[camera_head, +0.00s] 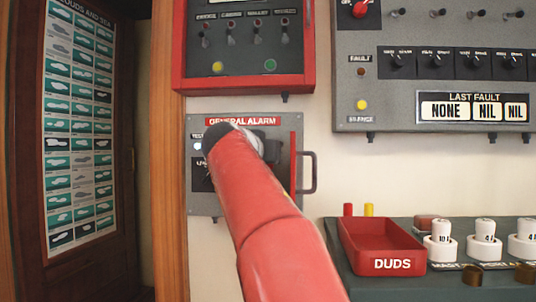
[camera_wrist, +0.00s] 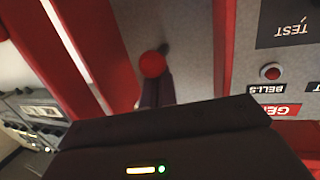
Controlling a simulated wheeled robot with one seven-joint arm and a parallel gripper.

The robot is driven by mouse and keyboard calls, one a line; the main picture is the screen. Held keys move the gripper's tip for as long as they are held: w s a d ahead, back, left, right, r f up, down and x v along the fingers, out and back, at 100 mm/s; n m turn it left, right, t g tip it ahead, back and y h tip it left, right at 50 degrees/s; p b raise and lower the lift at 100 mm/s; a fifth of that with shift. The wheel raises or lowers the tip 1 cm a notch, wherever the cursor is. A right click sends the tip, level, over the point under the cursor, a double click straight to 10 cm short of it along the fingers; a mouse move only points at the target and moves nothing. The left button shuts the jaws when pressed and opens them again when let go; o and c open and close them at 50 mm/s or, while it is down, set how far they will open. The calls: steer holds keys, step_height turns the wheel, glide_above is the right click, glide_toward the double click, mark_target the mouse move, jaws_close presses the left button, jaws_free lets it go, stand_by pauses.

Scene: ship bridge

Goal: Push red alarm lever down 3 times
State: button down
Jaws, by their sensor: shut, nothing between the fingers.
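The red alarm lever shows in the wrist view as a round red knob (camera_wrist: 152,65) in front of a grey panel face. In the head view my red arm hides it. The GENERAL ALARM panel (camera_head: 203,203) is grey, with its red title strip partly covered by my arm. My gripper (camera_wrist: 156,90) is shut and empty. Its dark fingers reach up to the knob in the wrist view, close to its edge; I cannot tell whether they touch.
A red-edged cover (camera_head: 298,150) with a handle (camera_head: 309,172) stands at the panel's right side. A red-framed switch box (camera_head: 180,60) is above. A red DUDS tray (camera_head: 350,240) sits lower right. A red button (camera_wrist: 270,72) shows beside the lever in the wrist view.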

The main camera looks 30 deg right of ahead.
steer(key=shift+r+p, duration=1.4)
steer(key=shift+r, duration=0.45)
steer(key=s+d+b+v, duration=0.1)
steer(key=b+v, duration=0.3)
steer(key=v, duration=0.5)
steer(key=shift+s+d, duration=0.25)
steer(key=shift+s, duration=0.05)
steer(key=shift+f, duration=0.1)
